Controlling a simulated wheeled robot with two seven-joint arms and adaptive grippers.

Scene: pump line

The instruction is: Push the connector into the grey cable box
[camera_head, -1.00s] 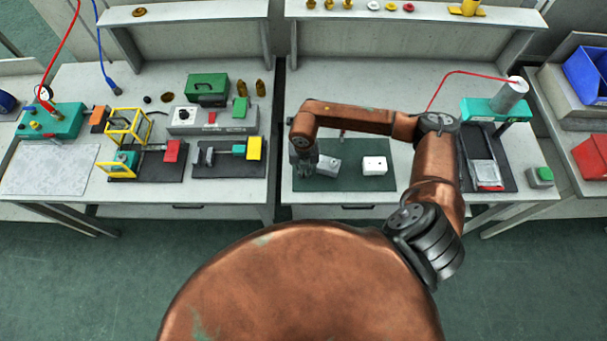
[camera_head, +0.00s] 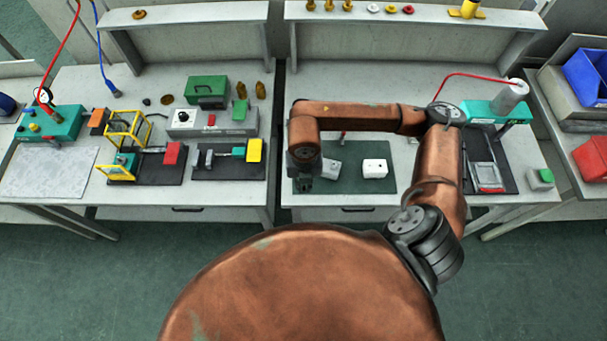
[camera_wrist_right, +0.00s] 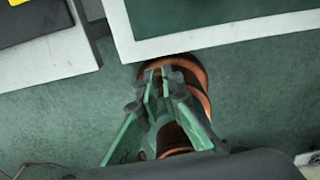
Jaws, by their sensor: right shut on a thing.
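My right gripper (camera_head: 304,186) is at the front left corner of the dark green mat (camera_head: 350,185), just left of a light grey box (camera_head: 329,169). A white box (camera_head: 375,168) with small dark holes stands to its right on the mat. In the right wrist view the fingers (camera_wrist_right: 157,82) are closed together over the floor in front of the bench edge. The thing between them is mostly hidden, and I cannot make out its shape. I do not see the connector clearly anywhere else. My left gripper is out of view.
A black tray with a metal frame (camera_head: 486,177) is to the right. Fixtures on black plates (camera_head: 228,175) fill the left bench. A gap separates the benches.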

